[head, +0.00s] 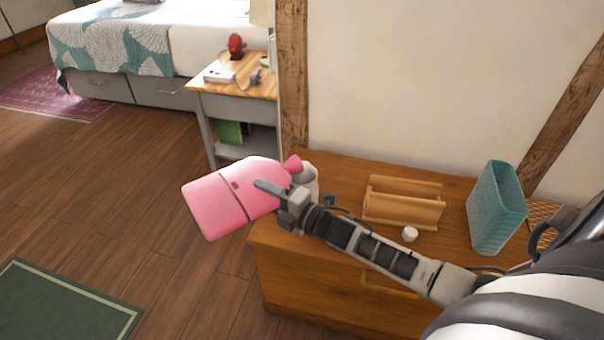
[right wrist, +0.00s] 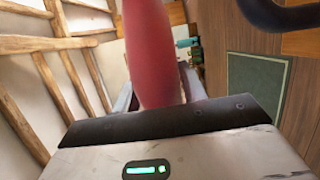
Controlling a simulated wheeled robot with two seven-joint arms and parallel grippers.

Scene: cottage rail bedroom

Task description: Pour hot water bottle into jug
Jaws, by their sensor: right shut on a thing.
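A pink hot water bottle (head: 225,197) is in the head view, tilted well over in the air beside the dresser's left end. Its wide body points left and its neck end (head: 292,164) points right. My right gripper (head: 270,188) is shut on the bottle; in the right wrist view the bottle (right wrist: 148,50) stands between the fingers. A white jug (head: 311,178) is on the dresser's back left corner, partly hidden behind the gripper and the bottle's neck. The neck overlaps the jug's rim in the picture; I cannot tell whether they touch. My left gripper is out of view.
The wooden dresser (head: 345,180) also holds a wooden rack (head: 403,205), a small white round object (head: 410,234) and a teal textured vase (head: 496,210). A bedside table (head: 235,95) and bed (head: 150,60) stand behind.

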